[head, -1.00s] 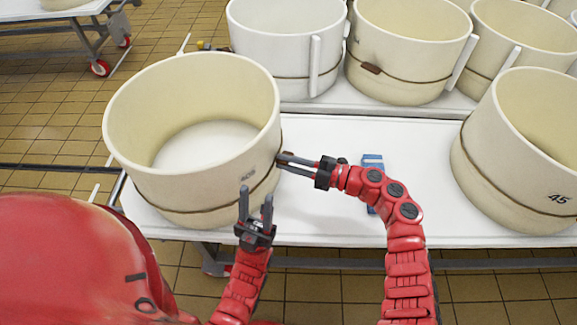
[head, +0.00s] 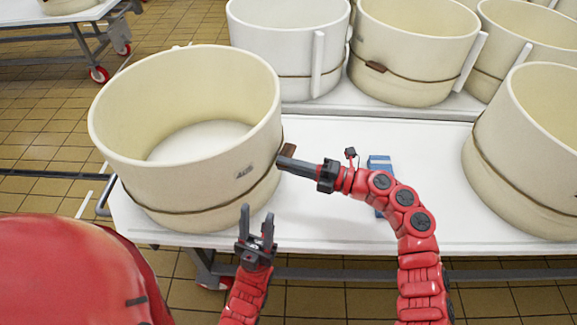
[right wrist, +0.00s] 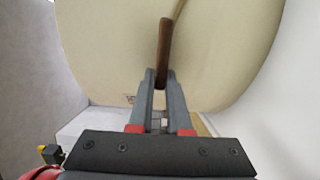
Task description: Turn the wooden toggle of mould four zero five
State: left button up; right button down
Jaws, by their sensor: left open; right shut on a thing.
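The cream mould (head: 180,185) with a dark number that looks like 405 stands at the left end of the white table. A dark cord circles its lower wall. Its brown wooden toggle (head: 288,150) sticks out from the right side of the wall. My right gripper (head: 284,163) is shut on the toggle. In the right wrist view the toggle (right wrist: 164,55) stands upright between the two fingertips (right wrist: 161,78), against the mould wall (right wrist: 225,60). My left gripper (head: 258,222) is open and empty, pointing up in front of the mould, apart from it.
Another mould (head: 525,150) stands at the table's right end. Several more moulds (head: 290,60) stand on a table behind. A blue object (head: 379,165) lies behind my right arm.

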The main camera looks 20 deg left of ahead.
dwell(0.3)
jog(key=c, duration=0.9)
grip_release()
jog(key=shift+o, duration=0.2)
jog(key=d+p, duration=0.1)
jog(key=d, duration=1.6)
jog(key=shift+d, duration=0.25)
